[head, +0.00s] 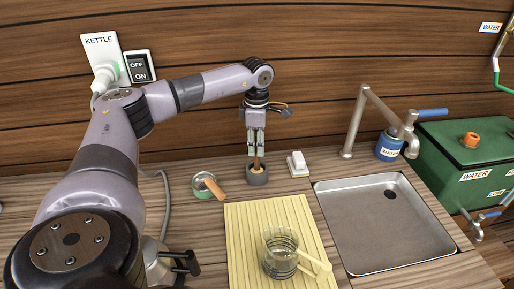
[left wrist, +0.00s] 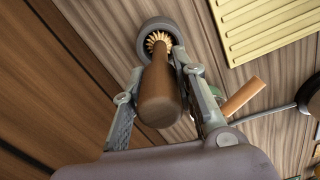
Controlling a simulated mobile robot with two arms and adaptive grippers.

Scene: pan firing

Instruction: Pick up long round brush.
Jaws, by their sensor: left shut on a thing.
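The long round brush (head: 257,164) has a plain wooden handle and stands upright in a small round grey holder (head: 257,178) at the back of the counter. In the left wrist view the brush (left wrist: 160,95) shows its thick brown handle end, with pale bristles beyond it inside the holder's ring (left wrist: 146,28). My left gripper (head: 256,154) reaches down from above and is shut on the handle. Its two fingers lie on either side of the handle in the left wrist view. The bristles are mostly hidden by the holder in the head view. My right gripper is not in view.
A small round container (head: 198,190) with a wooden handle leans left of the holder. A white block (head: 297,164) stands right of it. A ribbed yellow mat (head: 244,224) bears a glass jug (head: 281,252). A sink (head: 384,232) and tap are at right.

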